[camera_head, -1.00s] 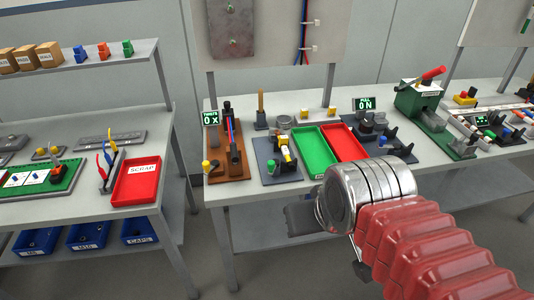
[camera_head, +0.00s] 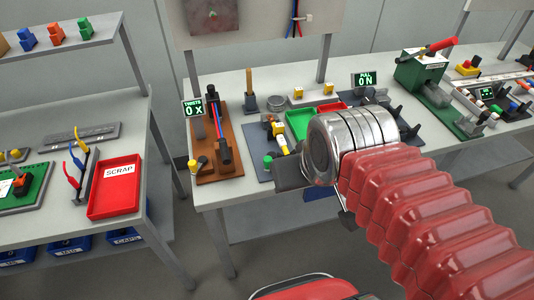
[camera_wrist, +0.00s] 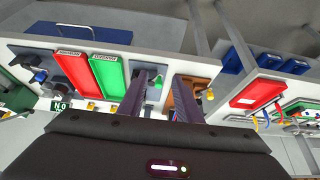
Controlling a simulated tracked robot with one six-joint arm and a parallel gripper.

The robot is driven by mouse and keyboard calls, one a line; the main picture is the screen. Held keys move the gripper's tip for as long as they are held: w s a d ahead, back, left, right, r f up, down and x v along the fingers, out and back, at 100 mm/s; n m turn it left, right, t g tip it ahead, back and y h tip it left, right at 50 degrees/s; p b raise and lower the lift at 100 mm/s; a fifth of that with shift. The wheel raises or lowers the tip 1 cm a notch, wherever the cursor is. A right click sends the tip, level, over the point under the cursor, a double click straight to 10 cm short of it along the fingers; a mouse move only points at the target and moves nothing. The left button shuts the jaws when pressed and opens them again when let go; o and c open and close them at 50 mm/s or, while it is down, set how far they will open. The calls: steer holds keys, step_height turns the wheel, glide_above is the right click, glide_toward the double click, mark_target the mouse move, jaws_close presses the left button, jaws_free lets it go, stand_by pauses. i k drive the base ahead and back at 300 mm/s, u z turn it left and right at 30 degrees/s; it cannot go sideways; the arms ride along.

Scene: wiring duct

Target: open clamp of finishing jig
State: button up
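A blue-grey plate (camera_head: 262,143) carries a yellow part (camera_head: 274,130), dark parts and a green-topped post (camera_head: 267,160); I take it for the finishing jig, though no label shows. Its clamp state is too small to tell. My gripper (camera_head: 290,176) is at the jig's near right corner, partly hidden behind my wrist. In the wrist view my gripper (camera_wrist: 160,97) has two dark fingers apart, with nothing held between them. A green knob (camera_wrist: 158,82) shows in the gap, beyond the fingers.
A brown jig (camera_head: 215,140) with a counter display stands left of the plate. Green (camera_head: 298,122) and red (camera_head: 328,108) trays lie right of it, partly covered by my arm. A green press (camera_head: 425,85) stands further right. A red scrap tray (camera_head: 117,187) is on the left table.

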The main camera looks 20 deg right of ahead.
mark_target(269, 158)
steer(key=k, duration=1.3)
steer(key=u, duration=0.4)
steer(key=i, duration=1.55)
steer(key=u, duration=0.15)
